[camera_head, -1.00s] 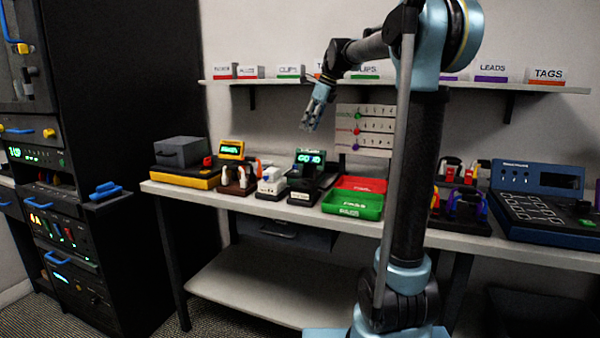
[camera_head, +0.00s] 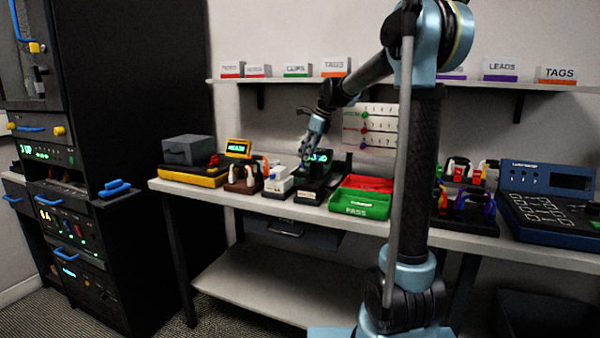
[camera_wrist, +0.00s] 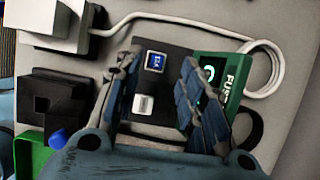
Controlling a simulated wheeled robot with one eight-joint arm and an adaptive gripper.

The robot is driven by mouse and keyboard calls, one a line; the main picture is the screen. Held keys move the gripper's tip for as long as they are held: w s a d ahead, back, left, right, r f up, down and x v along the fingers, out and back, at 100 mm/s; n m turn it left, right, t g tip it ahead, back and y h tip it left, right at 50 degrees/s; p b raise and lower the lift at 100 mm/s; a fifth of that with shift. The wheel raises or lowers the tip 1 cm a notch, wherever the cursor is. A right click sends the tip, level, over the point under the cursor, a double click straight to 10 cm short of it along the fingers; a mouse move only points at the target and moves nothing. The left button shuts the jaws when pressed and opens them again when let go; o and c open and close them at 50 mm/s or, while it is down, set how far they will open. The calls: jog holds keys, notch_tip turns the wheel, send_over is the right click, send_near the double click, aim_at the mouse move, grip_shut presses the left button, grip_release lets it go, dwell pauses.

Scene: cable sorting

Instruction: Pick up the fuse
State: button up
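I cannot tell for certain which small piece is the fuse. Nothing is visibly held.
A white cable (camera_wrist: 268,68) loops at the right, and a white plug block (camera_wrist: 62,22) is top left. A black block (camera_wrist: 60,100) is at the left. On the bench, a green PASS tray (camera_head: 352,207) and red tray (camera_head: 370,184) stand right of my gripper.

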aim_at(302, 169)
jog(key=shift+x, duration=2.35)
jog(key=shift+s+d+f, duration=0.1)
jog(key=shift+d, duration=0.1)
jog(key=shift+c, duration=0.3)
grip_shut()
